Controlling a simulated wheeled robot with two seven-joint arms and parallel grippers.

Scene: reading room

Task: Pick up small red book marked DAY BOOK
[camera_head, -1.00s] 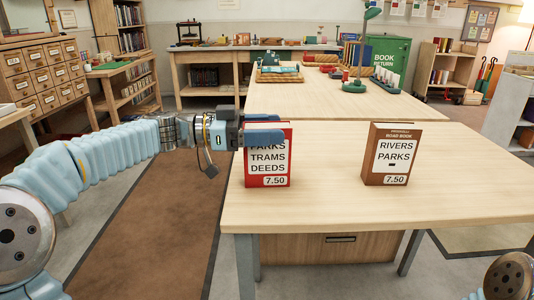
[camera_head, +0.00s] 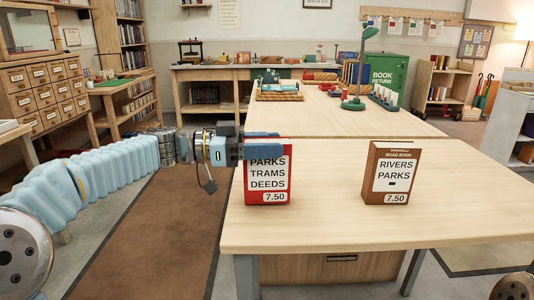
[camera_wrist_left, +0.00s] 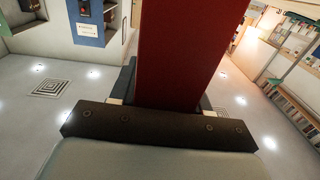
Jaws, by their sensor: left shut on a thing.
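A small red book (camera_head: 267,182) stands upright at the left of the near table. Its white label reads TRAMS, DEEDS and 7.50, with PARKS partly covered; no DAY BOOK marking is legible. My left gripper (camera_head: 262,149) comes in from the left and is shut on the red book near its top, hiding its upper edge. I cannot tell whether the book's bottom touches the tabletop. In the left wrist view the red book (camera_wrist_left: 188,50) rises between the dark fingers (camera_wrist_left: 165,98). My right gripper is not in view.
A brown book (camera_head: 393,173) marked ROAD BOOK stands on the table (camera_head: 340,228) to the right, apart from the red one. Tabletop between them is clear. Farther back are a green lamp (camera_head: 353,103), trays, and a green book return box (camera_head: 388,72).

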